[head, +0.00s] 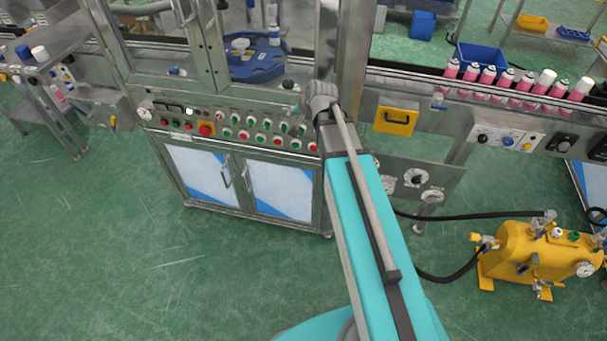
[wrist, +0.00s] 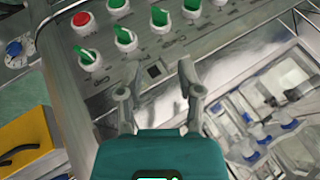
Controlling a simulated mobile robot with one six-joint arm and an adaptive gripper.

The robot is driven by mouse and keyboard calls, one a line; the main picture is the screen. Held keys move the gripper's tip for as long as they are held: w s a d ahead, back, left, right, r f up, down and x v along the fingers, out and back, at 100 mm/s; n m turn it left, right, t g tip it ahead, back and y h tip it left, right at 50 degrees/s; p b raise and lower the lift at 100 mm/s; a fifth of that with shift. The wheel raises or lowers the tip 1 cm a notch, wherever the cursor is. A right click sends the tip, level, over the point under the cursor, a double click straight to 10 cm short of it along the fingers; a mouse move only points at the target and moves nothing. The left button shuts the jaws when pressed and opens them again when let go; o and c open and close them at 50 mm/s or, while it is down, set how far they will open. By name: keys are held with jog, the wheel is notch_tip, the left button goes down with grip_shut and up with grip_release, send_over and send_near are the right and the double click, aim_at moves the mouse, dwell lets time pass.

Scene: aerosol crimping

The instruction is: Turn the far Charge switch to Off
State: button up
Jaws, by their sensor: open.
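The control panel (head: 205,127) of the machine carries rows of round white knobs with green or red handles. In the wrist view, green-handled switches (wrist: 125,38) line the panel above my gripper, with a red one (wrist: 82,20) at upper left. The labels are too small to read, so I cannot tell which is the far Charge switch or its setting.
A yellow box (head: 395,120) hangs right of my arm; pink cans (head: 488,75) line the conveyor behind it. A yellow tank (head: 535,250) with hoses stands at right. Cabinet doors (head: 280,190) sit below the panel. The green floor in front is clear.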

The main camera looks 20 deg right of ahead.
jog(key=s+a+f+n+g+h+b, duration=0.1)
jog(key=s+f+n+g+b, duration=0.1)
jog(key=s, duration=0.7)
jog(key=s+a+f+n+g+h+b, duration=0.1)
jog(key=s+f+n+g, duration=0.4)
jog(key=s, duration=0.5)
jog(key=shift+s+a+f+h+b, duration=0.2)
jog(key=shift+a+h+b, duration=0.1)
jog(key=shift+a+b, duration=0.4)
jog(key=shift+a, duration=0.1)
dwell(1.0)
